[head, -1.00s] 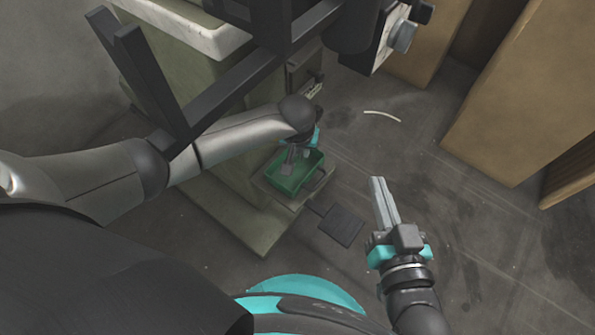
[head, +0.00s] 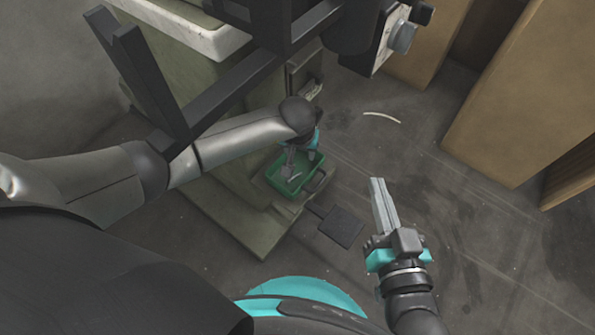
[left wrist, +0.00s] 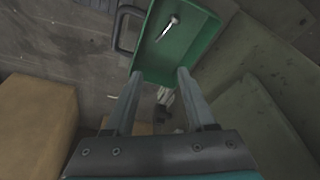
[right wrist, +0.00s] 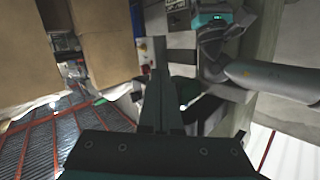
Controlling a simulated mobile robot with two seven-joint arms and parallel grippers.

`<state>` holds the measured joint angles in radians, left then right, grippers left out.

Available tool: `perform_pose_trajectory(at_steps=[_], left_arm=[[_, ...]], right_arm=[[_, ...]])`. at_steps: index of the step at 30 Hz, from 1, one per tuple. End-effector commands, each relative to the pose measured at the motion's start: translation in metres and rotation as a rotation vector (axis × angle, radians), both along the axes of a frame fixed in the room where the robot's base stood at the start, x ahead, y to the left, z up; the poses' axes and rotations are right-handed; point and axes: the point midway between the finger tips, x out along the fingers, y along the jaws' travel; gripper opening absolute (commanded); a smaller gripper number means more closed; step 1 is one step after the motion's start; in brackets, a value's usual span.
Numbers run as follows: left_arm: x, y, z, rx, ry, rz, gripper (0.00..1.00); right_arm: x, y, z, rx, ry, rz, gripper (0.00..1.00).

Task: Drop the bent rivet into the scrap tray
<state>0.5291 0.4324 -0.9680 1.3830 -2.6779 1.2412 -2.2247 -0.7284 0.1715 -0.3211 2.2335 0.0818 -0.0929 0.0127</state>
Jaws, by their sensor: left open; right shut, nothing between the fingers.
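The bent rivet (left wrist: 168,27), small and silvery with a round head, lies on the floor of the green scrap tray (left wrist: 205,38). In the head view the rivet (head: 294,177) is a pale speck inside the tray (head: 272,180). My left gripper (left wrist: 160,75) is open and empty, its two fingers apart at the tray's near edge, clear of the rivet. In the head view the left gripper (head: 288,170) hangs over the tray. My right gripper (head: 377,182) is shut and empty, to the right of the tray; its closed fingers (right wrist: 160,72) show in the right wrist view.
The tray sits by the base of the pale green press (head: 190,90). A dark plate (head: 341,226) lies on the floor in front, and a pale curved strip (head: 382,116) lies behind. Brown boxes (head: 520,95) stand at the right. The floor between is mostly clear.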

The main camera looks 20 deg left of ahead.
Motion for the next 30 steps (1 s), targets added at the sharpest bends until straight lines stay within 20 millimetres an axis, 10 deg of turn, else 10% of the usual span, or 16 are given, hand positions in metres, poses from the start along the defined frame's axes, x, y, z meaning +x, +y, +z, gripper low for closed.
perform_pose_trajectory(at_steps=[30], left_arm=[[-0.013,-0.002,0.049,0.000,-0.001,-0.001,0.56]], right_arm=[[-0.003,-0.045,-0.022,-0.260,0.437,-0.016,0.00]])
